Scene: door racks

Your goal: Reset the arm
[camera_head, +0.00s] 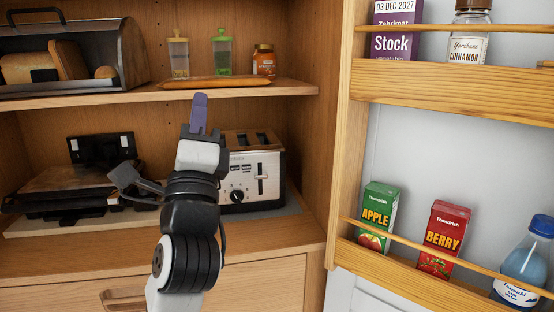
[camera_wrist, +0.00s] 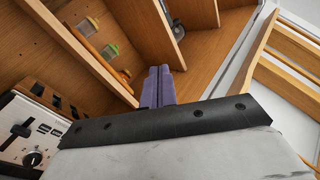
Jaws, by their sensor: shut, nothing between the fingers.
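My gripper (camera_head: 199,114) points upward in front of the cabinet, in the middle of the head view. Its two purple fingers are together and hold nothing. In the wrist view the fingers (camera_wrist: 158,86) also show side by side, closed. My arm rises from the bottom of the head view and covers part of the lower shelf and the left side of the toaster.
A toaster (camera_head: 261,172) stands right of my arm on the lower shelf, a black appliance (camera_head: 75,190) to its left. Above are a bread box (camera_head: 125,60), a baguette (camera_head: 215,82) and jars. The door rack at right holds cartons (camera_head: 444,240) and a bottle (camera_head: 522,265).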

